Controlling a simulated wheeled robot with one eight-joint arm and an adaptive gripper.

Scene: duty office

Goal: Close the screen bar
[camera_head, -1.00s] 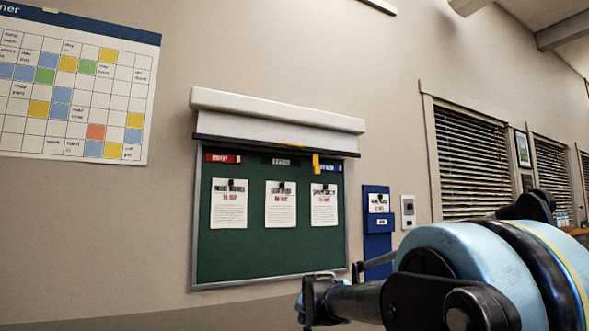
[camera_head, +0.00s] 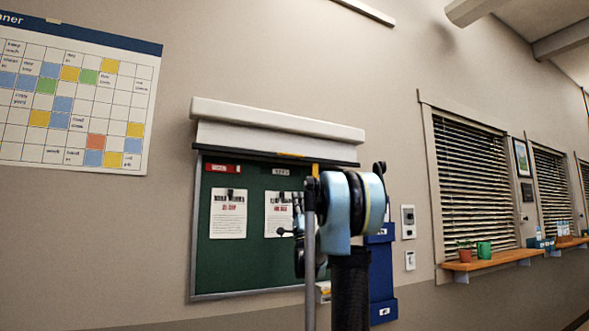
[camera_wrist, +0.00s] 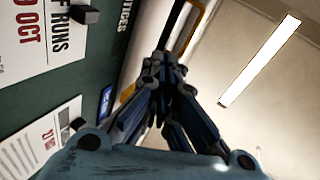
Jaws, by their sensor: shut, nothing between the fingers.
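The screen bar (camera_head: 225,153) is a dark strip below a white screen housing (camera_head: 280,120), across the top of a green notice board (camera_head: 235,265). A short length of white screen shows between housing and bar. A yellow tab (camera_head: 315,170) hangs near the bar's right part, partly behind my arm. In the head view my gripper (camera_head: 298,215) is in front of the board, below the bar, largely hidden by my arm. In the wrist view my gripper (camera_wrist: 163,85) is shut and empty, pointing up towards a dark strip with an orange-yellow edge (camera_wrist: 193,32). Contact cannot be told.
Notices (camera_head: 229,213) are pinned to the board. A blue wall box (camera_head: 382,285) and wall switches (camera_head: 408,221) are to its right. A planner chart (camera_head: 75,95) hangs left. Blinds (camera_head: 475,180) and a wooden sill (camera_head: 490,262) with pots are further right.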

